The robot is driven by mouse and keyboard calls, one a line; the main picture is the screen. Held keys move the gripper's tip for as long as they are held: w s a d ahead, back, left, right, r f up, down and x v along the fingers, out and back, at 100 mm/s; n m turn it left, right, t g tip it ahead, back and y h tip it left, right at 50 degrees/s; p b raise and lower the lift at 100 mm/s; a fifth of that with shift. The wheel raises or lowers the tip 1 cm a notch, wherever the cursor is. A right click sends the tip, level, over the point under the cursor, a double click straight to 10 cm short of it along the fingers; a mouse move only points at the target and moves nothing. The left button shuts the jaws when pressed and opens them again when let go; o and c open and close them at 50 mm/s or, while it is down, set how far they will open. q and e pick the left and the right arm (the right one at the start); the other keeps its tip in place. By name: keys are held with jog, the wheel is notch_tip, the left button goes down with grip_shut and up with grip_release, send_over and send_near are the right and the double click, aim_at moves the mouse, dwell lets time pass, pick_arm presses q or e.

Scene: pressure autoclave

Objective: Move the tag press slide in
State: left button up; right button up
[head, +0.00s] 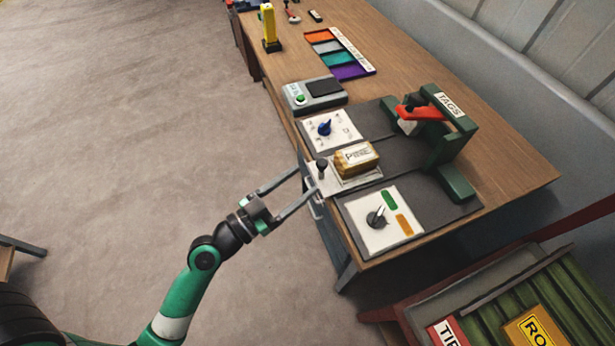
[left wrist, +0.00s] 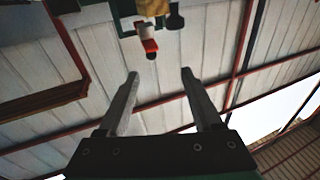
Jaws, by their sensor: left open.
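The tag press (head: 462,128) is a green frame labelled TAGS with a red lever (head: 424,113), on the bench. Its slide (head: 368,180) is a pale plate reaching out toward the bench's front edge. A brass-coloured block (head: 357,158) with a lettered label sits on the slide. A dark knob (head: 322,165) stands at the slide's front end. My left gripper (head: 308,178) is open and empty at the bench edge, its fingertips close to the knob; contact cannot be told.
A dial panel with a blue knob (head: 325,128) lies left of the slide, and another with a dark knob (head: 376,217) lies right. A grey device (head: 314,95) and a coloured strip board (head: 338,54) are farther back. A crate stands at lower right.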

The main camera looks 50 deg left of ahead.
pick_arm(q)
jog(key=n+g+y, duration=0.1)
send_near(318, 166)
jog(key=w, duration=0.3)
jog(key=w+p, duration=0.1)
jog(key=w, duration=0.3)
jog(key=w+a+p, duration=0.1)
jog(key=w, duration=0.3)
jog(key=shift+w, duration=0.2)
pick_arm(e)
jog(key=shift+w+r, duration=0.2)
jog(key=shift+r, duration=0.35)
jog(key=shift+w+r, duration=0.15)
jog(key=shift+r, duration=0.35)
pick_arm(q)
jog(key=shift+f, duration=0.1)
grip_shut()
